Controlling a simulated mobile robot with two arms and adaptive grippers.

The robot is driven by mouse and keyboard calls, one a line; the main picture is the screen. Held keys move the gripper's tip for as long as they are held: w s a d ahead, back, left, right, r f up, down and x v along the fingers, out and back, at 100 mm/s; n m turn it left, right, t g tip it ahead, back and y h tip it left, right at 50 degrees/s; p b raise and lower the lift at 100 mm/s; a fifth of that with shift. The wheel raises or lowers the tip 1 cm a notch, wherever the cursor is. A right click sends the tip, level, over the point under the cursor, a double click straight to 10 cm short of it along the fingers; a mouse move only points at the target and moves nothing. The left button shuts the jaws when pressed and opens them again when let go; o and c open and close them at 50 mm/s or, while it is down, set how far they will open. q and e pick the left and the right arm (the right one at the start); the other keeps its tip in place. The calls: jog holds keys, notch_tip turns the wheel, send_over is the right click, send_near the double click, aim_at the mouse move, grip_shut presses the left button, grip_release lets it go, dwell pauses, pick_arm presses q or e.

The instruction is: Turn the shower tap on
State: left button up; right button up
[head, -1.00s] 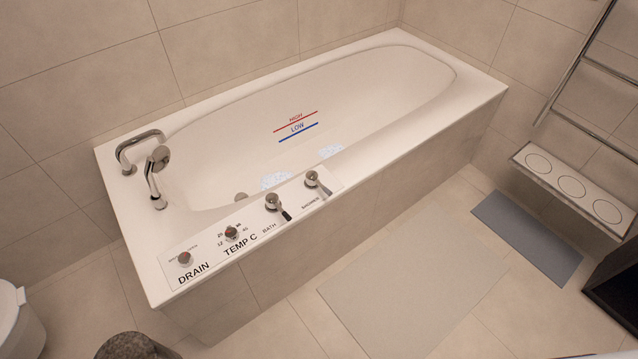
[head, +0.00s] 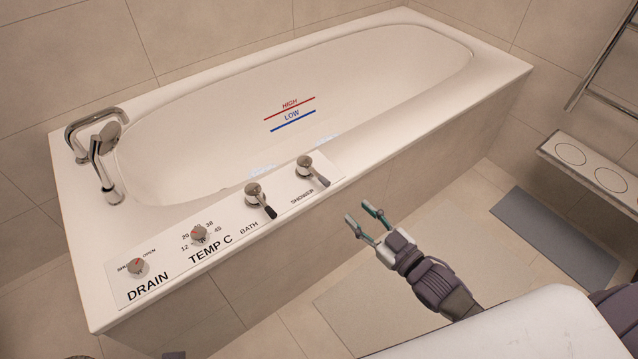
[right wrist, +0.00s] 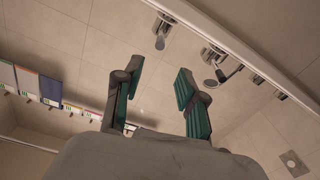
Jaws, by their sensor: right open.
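The shower tap (head: 308,168) is a chrome lever at the right end of the white control panel on the tub's near rim, beside the "SHOWER" label. Its handle points toward the front right. My right gripper (head: 362,219) is in front of the tub, right of and lower in the picture than the tap. Its two teal-padded fingers are apart with nothing between them, and they do not touch the tap. In the right wrist view the open fingers (right wrist: 158,88) show, with the shower tap (right wrist: 161,35) above them. My left gripper is not in view.
The similar bath lever (head: 258,198) stands left of the shower tap. The temperature knob (head: 199,234) and drain knob (head: 136,266) are further left. A hand shower (head: 107,150) stands at the tub's left end. The tub's front wall (head: 400,165) is close to my gripper.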

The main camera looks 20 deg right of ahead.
aim_at(326, 180)
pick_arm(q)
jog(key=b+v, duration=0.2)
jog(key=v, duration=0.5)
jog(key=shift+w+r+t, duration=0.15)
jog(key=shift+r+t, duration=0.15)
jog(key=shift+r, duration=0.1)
pick_arm(e)
jog(key=shift+x, duration=6.45)
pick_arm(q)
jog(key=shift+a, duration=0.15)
pick_arm(e)
jog(key=shift+s, duration=0.1)
grip_shut()
